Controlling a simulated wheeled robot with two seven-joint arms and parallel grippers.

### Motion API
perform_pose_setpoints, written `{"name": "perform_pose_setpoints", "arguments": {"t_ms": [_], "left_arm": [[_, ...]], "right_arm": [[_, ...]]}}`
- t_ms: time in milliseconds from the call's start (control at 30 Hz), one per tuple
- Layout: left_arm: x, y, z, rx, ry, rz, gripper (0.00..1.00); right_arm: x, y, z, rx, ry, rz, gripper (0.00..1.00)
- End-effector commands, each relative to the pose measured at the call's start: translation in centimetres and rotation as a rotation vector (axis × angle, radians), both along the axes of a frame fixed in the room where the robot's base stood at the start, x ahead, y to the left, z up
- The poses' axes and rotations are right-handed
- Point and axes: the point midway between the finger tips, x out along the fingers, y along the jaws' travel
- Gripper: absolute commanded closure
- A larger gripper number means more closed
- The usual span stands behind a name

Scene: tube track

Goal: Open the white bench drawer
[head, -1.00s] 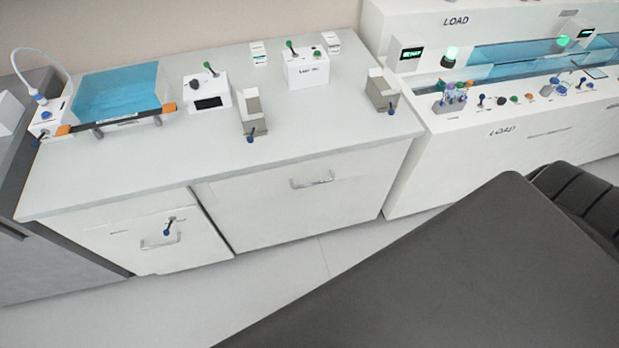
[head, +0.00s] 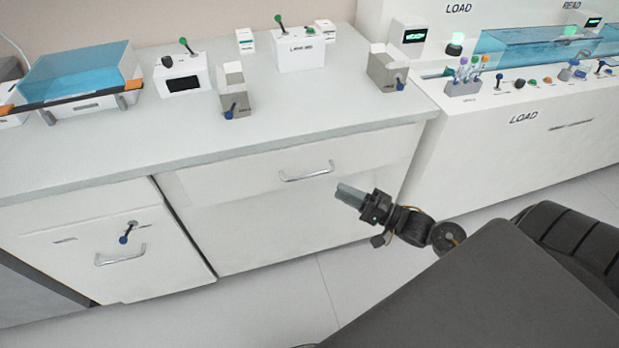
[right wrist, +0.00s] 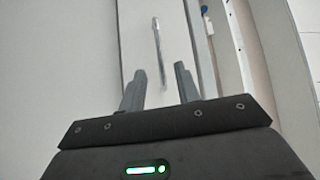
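The white bench drawer (head: 245,182) is the wide front under the worktop, flush with the bench and closed. Its silver bar handle (head: 306,172) is at its middle. My right gripper (head: 340,192) is in front of the bench, a little right of and below the handle, not touching it. In the right wrist view the gripper (right wrist: 158,84) is open, its two fingers apart and empty. The handle (right wrist: 159,52) shows there upright, ahead of the gap between the fingers. My left gripper is not in view.
A cabinet (head: 75,255) with a lower handle and blue-tipped lever stands left. The worktop (head: 180,135) carries a blue tank (head: 75,80), small devices and two grey holders. A white LOAD machine (head: 490,150) stands right. The floor before the bench is clear.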

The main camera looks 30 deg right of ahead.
Motion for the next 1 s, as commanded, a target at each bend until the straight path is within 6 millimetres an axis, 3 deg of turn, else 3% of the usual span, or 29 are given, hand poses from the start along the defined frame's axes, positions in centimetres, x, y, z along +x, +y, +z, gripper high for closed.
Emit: {"name": "perform_pose_setpoints", "arguments": {"t_ms": [300, 800, 1000], "left_arm": [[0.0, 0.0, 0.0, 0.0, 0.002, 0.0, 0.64], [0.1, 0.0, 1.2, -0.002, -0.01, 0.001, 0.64], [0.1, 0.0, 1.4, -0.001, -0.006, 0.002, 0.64]], "right_arm": [[0.7, 0.3, 0.1, 0.043, 0.023, 0.004, 0.67], [7.8, 4.6, 1.2, 0.042, 0.022, 0.002, 0.67], [9.0, 5.4, 1.4, 0.041, 0.024, 0.002, 0.67]]}}
